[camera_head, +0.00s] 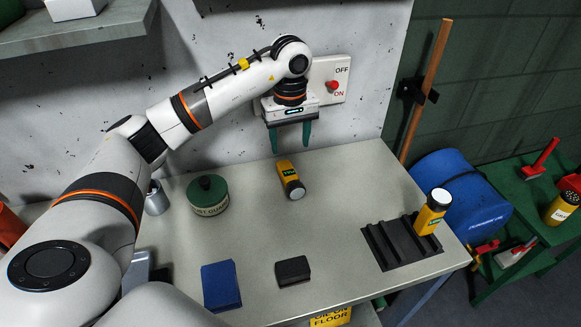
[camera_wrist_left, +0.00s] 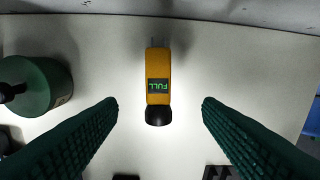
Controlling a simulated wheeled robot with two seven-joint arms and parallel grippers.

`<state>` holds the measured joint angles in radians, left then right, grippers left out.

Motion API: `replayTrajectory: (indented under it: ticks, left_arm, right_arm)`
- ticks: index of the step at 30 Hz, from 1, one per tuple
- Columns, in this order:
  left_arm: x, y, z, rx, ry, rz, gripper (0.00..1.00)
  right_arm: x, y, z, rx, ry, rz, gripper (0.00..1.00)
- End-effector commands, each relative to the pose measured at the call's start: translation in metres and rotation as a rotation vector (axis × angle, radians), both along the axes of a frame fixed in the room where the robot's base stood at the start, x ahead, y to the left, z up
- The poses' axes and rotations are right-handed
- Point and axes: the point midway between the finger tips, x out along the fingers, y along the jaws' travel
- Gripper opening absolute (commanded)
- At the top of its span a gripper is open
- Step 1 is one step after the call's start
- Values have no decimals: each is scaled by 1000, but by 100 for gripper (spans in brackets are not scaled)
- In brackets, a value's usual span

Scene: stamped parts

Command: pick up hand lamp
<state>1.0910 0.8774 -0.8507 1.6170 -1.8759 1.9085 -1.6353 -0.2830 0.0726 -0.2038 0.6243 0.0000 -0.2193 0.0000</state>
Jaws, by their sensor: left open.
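A yellow hand lamp (camera_head: 287,172) with a black head and pale lens lies on the grey table near the wall. In the left wrist view this lamp (camera_wrist_left: 158,80) shows a green "FULL" display and lies between the fingers in the picture, its head toward the bottom. My left gripper (camera_head: 290,138) is open and empty, fingers pointing down, above and behind the lamp; it also shows in the wrist view (camera_wrist_left: 160,103). A second yellow hand lamp (camera_head: 433,213) stands tilted in a black ribbed rack (camera_head: 375,243) at the table's right. My right gripper is not in view.
A green round tin (camera_head: 207,196) stands left of the lamp. A blue block (camera_head: 221,286) and a black block (camera_head: 292,271) lie nearer the front. A wall switch (camera_head: 332,80) is beside my left wrist. The table around the lying lamp is clear.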

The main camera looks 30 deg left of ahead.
Motion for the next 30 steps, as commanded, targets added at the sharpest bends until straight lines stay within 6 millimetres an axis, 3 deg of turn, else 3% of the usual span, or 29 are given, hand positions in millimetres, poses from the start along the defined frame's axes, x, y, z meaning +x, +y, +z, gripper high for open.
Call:
replayTrajectory:
  ticks: [8, 16, 24, 30]
  left_arm:
    - [-1, 0, -47, -1, 5, 1, 60]
    - [-2, -1, -69, -2, 5, 1, 60]
    - [-3, -1, -106, -4, 5, 1, 60]
    - [-2, 0, -111, -2, 2, 1, 60]
  right_arm:
    - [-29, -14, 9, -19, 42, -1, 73]
    - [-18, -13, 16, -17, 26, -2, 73]
    - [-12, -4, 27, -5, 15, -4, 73]
    - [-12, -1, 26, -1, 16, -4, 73]
